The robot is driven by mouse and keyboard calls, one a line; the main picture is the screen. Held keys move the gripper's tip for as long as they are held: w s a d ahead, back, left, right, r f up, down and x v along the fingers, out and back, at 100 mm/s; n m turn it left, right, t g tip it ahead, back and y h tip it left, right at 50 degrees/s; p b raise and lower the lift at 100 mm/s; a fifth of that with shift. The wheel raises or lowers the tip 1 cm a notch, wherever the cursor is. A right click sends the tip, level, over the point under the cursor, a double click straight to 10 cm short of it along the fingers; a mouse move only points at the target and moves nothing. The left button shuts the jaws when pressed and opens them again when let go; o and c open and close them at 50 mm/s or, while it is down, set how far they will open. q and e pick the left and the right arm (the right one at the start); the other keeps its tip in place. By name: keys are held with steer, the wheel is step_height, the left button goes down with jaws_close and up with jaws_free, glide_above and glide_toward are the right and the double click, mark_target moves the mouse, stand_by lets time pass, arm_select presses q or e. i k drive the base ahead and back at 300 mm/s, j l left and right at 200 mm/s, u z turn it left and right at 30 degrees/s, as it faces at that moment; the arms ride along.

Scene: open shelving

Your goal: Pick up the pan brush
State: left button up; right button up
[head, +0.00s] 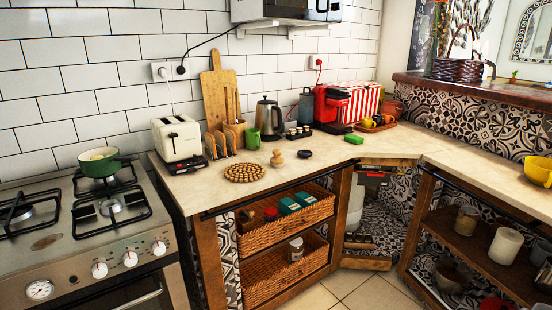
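A small light-wood object with a rounded knob top (277,158), which looks like the pan brush, stands on the beige countertop (340,165) in the head view. It is to the right of a round woven trivet (245,173) and to the left of a small dark dish (305,154). It appears upright and nothing covers it; its bristles are too small to make out. Neither of my grippers shows in this view.
Behind it stand a green mug (252,139), a kettle (268,117) and a red coffee machine (330,107). A toaster (178,138) is to the left, beside the stove (75,225). Wicker drawers (270,238) sit under the counter. The counter's front is mostly clear.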

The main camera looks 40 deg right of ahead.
mark_target(277, 161)
steer(key=i+l+u, duration=0.15)
steer(key=l, duration=0.5)
steer(key=i+l+u, duration=0.15)
steer(key=l, duration=0.5)
steer(key=l+u, duration=0.15)
steer(key=l, duration=0.5)
steer(key=i, duration=0.1)
